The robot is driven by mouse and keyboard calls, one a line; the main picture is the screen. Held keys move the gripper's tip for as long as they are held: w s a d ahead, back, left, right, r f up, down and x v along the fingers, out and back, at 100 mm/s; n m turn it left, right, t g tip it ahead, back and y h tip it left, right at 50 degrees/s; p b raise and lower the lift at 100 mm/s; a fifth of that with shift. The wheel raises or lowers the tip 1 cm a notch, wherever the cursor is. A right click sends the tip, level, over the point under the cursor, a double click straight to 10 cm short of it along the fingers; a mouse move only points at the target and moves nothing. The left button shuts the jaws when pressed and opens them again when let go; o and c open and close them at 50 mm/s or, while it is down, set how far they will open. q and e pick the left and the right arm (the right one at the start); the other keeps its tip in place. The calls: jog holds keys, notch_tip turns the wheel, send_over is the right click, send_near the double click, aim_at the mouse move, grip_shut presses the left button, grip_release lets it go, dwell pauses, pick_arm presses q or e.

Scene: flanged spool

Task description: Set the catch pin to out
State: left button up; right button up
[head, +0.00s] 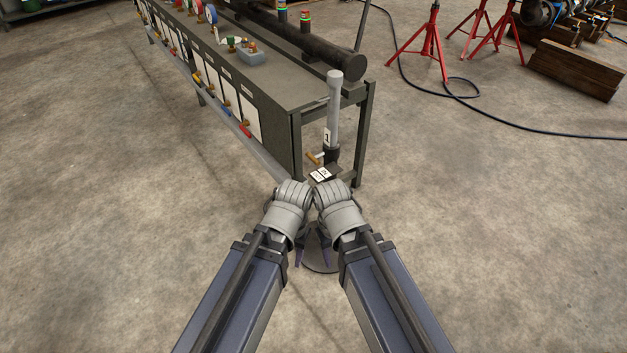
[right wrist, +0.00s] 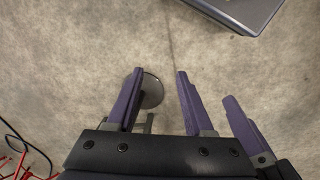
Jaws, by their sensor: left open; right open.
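A grey upright post (head: 334,100) with a black lower collar stands at the near end of the bench. A small brass-coloured piece (head: 314,157), which looks like the catch pin, sticks out to the left of the collar; how far it is drawn cannot be told. White label plates (head: 320,174) sit just below it. My left gripper (head: 298,257) and right gripper (head: 325,256) are side by side, below and nearer than the pin, pointing down. The right wrist view shows my right gripper (right wrist: 158,74) open and empty. My left gripper is open, with nothing seen in it.
A round grey base (head: 320,262) lies on the floor under my grippers, also seen in the right wrist view (right wrist: 152,91). The long bench (head: 290,75) runs back to the left. Red stands (head: 431,45), a black cable and timber blocks (head: 575,69) are at the right.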

notch_tip(320, 180, down, 14)
jog(key=r+b, duration=0.1)
jog(key=b, duration=1)
jog(key=n+t+y+b, duration=0.55)
jog(key=n+t, duration=0.55)
jog(key=t, duration=0.4)
send_near(316, 163)
jog(key=p+x, duration=0.1)
jog(key=x, duration=0.3)
jog(key=shift+w+a, duration=0.1)
jog(key=shift+w, duration=0.25)
jog(key=shift+b+x, duration=0.9)
jog(key=shift+x, duration=3.05)
pick_arm(q)
notch_tip(316, 163, down, 20)
jog(key=shift+f, duration=0.1)
pick_arm(e)
jog(key=shift+s, duration=0.1)
